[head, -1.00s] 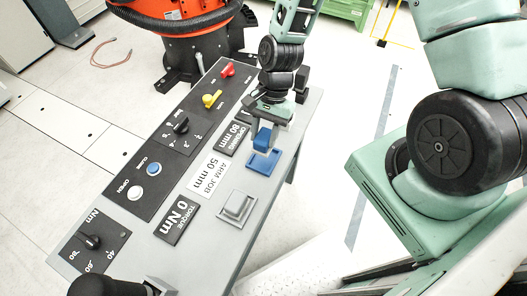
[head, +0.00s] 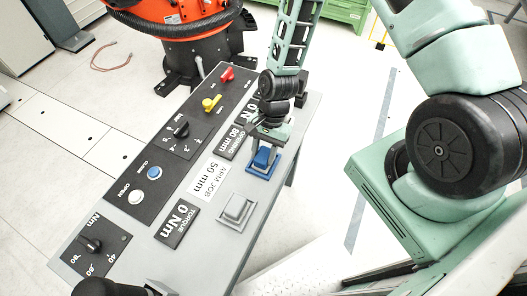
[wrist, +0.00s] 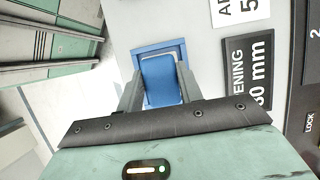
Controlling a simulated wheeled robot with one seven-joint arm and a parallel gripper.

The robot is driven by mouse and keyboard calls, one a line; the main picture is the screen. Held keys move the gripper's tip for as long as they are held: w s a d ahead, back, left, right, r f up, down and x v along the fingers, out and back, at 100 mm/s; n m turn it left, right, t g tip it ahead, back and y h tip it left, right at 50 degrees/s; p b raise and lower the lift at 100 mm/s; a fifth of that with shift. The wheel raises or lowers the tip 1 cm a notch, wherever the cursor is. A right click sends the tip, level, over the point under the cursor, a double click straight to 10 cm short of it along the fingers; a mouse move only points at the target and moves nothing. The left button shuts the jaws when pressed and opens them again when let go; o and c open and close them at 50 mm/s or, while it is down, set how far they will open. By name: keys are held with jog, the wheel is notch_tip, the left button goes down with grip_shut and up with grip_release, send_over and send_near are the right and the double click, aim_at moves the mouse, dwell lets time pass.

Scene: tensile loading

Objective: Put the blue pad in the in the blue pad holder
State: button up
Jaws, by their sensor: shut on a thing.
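The blue pad (wrist: 160,80) is between the two fingers of my gripper (wrist: 160,88) in the wrist view. In the head view the pad (head: 263,157) shows below my gripper (head: 264,150). The blue pad holder (wrist: 141,62) is a blue frame on the grey bench top. In the head view, the holder (head: 267,171) lies directly under the pad. The pad lines up with the holder's opening, at a slight angle. I cannot tell whether the pad's underside touches the holder's floor. My gripper is shut on the pad.
A grey holder with a grey pad (head: 236,209) sits nearer on the grey bench (head: 233,245). Display plates, including the 0 Nm plate (head: 177,223), and a black control panel (head: 150,180) with knobs and buttons lie to the left. The floor right of the bench is open.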

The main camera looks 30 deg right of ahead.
jog(key=o, duration=1)
jog(key=shift+o, duration=0.2)
jog(key=b+v, duration=0.1)
jog(key=v, duration=1)
jog(key=s+a+r+n+t+h, duration=0.1)
jog(key=s+a+r+n, duration=0.4)
jog(key=s+r+n, duration=0.3)
jog(key=s+a+r+n+t+h, duration=0.1)
jog(key=s+a+r+n, duration=0.3)
jog(key=s+r+n, duration=0.4)
notch_tip(320, 180, up, 3)
jog(key=n+h, duration=0.1)
jog(key=n, duration=0.1)
jog(key=shift+a+n+t, duration=0.3)
jog(key=shift+a+t, duration=0.1)
jog(key=shift+w+r, duration=0.1)
